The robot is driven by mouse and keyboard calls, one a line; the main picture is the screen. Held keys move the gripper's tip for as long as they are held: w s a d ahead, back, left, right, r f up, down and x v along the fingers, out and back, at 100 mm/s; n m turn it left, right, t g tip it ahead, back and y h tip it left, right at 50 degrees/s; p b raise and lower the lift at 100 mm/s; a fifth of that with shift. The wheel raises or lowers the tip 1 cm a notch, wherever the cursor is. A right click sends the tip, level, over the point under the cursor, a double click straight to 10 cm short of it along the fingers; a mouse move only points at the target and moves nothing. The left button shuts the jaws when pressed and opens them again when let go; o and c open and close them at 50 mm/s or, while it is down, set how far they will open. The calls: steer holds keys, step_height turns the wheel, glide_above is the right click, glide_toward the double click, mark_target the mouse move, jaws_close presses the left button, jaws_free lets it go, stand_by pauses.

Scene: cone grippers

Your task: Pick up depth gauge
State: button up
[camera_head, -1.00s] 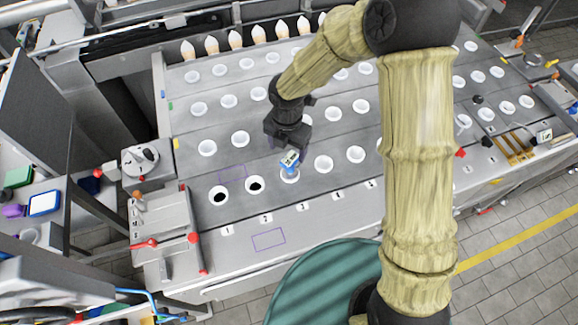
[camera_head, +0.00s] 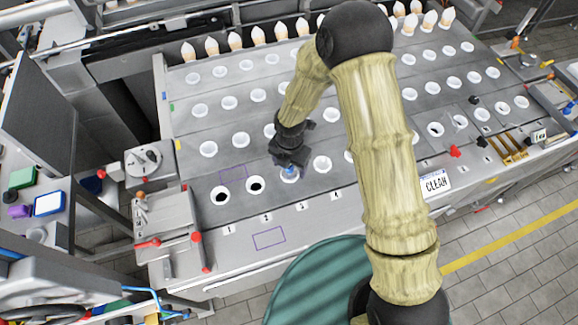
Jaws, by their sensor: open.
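My gripper (camera_head: 289,163) is open and points down right over the gauge. I cannot tell whether its fingers touch the gauge.
The grey table (camera_head: 199,169) holds rows of white-rimmed holes, two of them dark and empty left of the gauge. A metal fixture with red knobs (camera_head: 165,225) stands at the left edge. White cones (camera_head: 257,35) line the back.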

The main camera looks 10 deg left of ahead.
steer(key=shift+f, duration=0.85)
steer(key=c, duration=1.3)
step_height(320, 180, up, 10)
steer(key=shift+r+b, duration=0.1)
steer(key=shift+b, duration=0.9)
